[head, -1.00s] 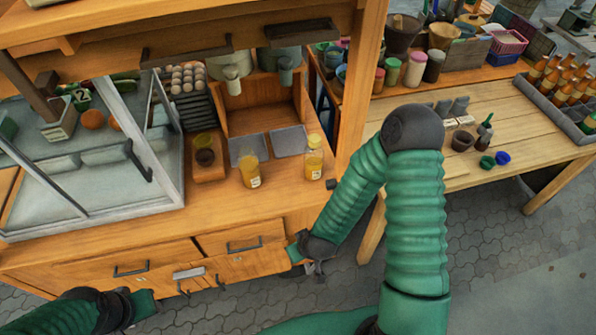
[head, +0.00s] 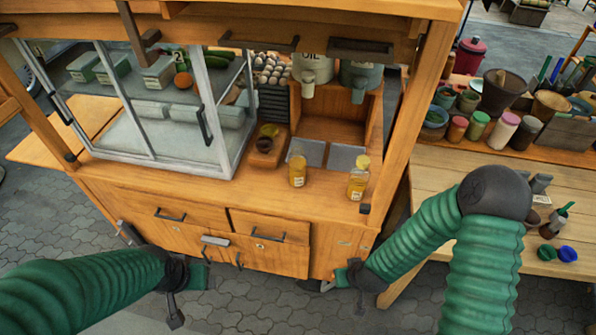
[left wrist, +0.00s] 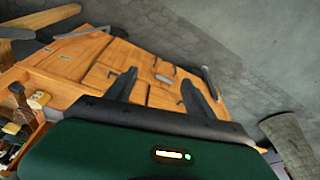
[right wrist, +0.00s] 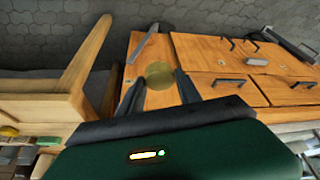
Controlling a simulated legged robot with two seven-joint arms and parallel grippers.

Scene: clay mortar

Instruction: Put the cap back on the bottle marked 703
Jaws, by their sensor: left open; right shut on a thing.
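Two bottles with yellow contents stand on the wooden counter in the head view: a left bottle (head: 297,173) and a right bottle (head: 358,179). Both are upright, with small labels too small to read, so I cannot tell which is 703. The right bottle has a yellow top; the left one looks open-topped. My right gripper (right wrist: 160,78) is shut on a round, translucent yellowish cap (right wrist: 158,70), low in front of the cart and below the counter. My left gripper (left wrist: 159,79) is open and empty, in front of the cart's drawers.
A glass case (head: 150,115) stands left on the counter, and two grey plates (head: 347,157) lie behind the bottles. A wooden post (head: 418,110) rises right of the bottles. A side table (head: 450,168) stands to the right. The counter's front strip is clear.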

